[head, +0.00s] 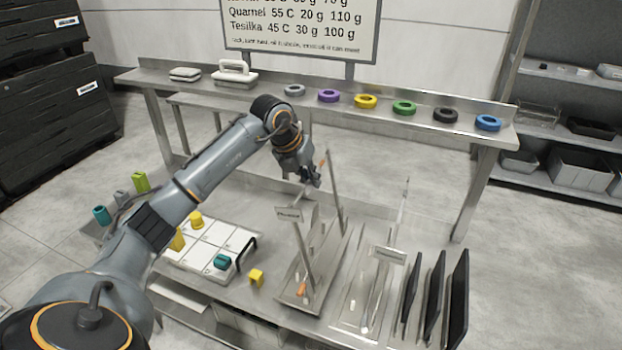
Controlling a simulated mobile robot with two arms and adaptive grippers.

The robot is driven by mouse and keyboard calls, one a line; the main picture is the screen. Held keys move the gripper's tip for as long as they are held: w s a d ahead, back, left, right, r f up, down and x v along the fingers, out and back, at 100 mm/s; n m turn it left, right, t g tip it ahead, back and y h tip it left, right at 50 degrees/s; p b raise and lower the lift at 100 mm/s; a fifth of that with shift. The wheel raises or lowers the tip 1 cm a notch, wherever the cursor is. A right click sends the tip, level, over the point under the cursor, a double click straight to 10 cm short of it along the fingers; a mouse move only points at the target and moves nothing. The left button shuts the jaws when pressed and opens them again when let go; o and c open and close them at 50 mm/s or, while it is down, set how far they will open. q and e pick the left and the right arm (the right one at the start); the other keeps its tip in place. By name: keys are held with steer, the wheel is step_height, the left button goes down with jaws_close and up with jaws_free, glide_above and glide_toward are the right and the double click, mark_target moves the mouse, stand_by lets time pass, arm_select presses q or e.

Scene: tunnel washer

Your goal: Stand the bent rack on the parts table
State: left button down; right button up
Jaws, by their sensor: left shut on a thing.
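My left gripper (311,181) reaches over the back of the steel parts table (265,205). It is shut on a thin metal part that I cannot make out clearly. Directly below and in front of it stands a metal tray-like frame (288,294) with tall thin uprights and orange bits. A small label plate (288,214) shows at its back. I cannot tell whether this frame is the bent rack, or whether the gripped part belongs to it. My right gripper is not in view.
A second metal tray (350,312) and several upright black panels (459,300) stand to the right. A white gridded tray (188,262) with coloured blocks and a loose yellow block (257,277) are left. Coloured rings line the back shelf (335,107).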

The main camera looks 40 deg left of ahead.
arm_select(q)
steer(key=shift+w+r, duration=0.1)
steer(key=shift+r, duration=0.05)
steer(key=shift+f+b, duration=0.4)
steer(key=shift+f, duration=0.05)
steer(key=shift+r, duration=0.1)
steer(key=shift+f, duration=0.2)
stand_by(0.4)
